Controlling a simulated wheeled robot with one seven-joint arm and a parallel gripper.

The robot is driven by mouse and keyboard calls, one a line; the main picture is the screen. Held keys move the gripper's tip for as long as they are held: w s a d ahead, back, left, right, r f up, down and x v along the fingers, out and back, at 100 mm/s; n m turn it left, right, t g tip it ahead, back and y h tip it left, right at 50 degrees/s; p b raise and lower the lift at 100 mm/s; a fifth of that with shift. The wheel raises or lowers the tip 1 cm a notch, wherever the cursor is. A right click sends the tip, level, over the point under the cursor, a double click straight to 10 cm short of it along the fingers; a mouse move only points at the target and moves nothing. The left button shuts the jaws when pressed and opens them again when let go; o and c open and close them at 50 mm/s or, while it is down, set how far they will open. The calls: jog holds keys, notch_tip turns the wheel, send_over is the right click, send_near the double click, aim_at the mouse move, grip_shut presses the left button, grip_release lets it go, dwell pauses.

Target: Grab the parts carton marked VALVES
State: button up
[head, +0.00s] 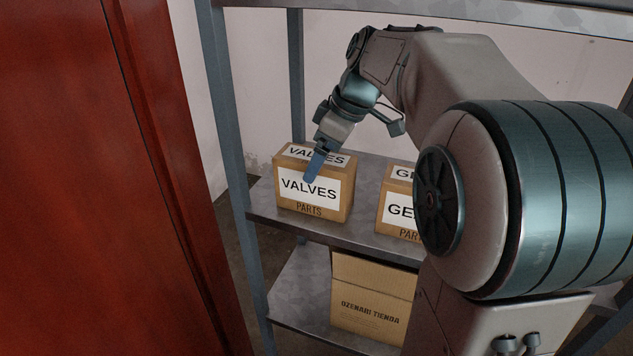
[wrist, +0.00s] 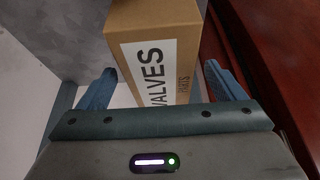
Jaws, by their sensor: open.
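The carton marked VALVES (head: 316,205) stands upright on the middle shelf, left of centre in the head view. It is brown cardboard with white labels on its front and top and the word PARTS below. In the wrist view the VALVES carton (wrist: 182,35) lies ahead, between the two blue fingers. My gripper (head: 313,168) is at the carton's upper front in the head view, with one finger overlapping its label. In the wrist view my gripper (wrist: 160,85) is open, with a finger on each side of the carton. Whether either finger touches it I cannot tell.
An open box (head: 372,308) stands on the lower shelf. A grey shelf post (head: 226,130) and a red panel (head: 90,180) are at left.

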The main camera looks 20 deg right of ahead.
jog(key=b+x, duration=0.1)
jog(key=x, duration=0.4)
jog(key=shift+w+a, duration=0.1)
jog(key=shift+a, duration=0.15)
jog(key=shift+f, duration=0.2)
jog(key=c, duration=1.4)
jog(key=shift+c, duration=0.6)
jog(key=shift+r, duration=0.15)
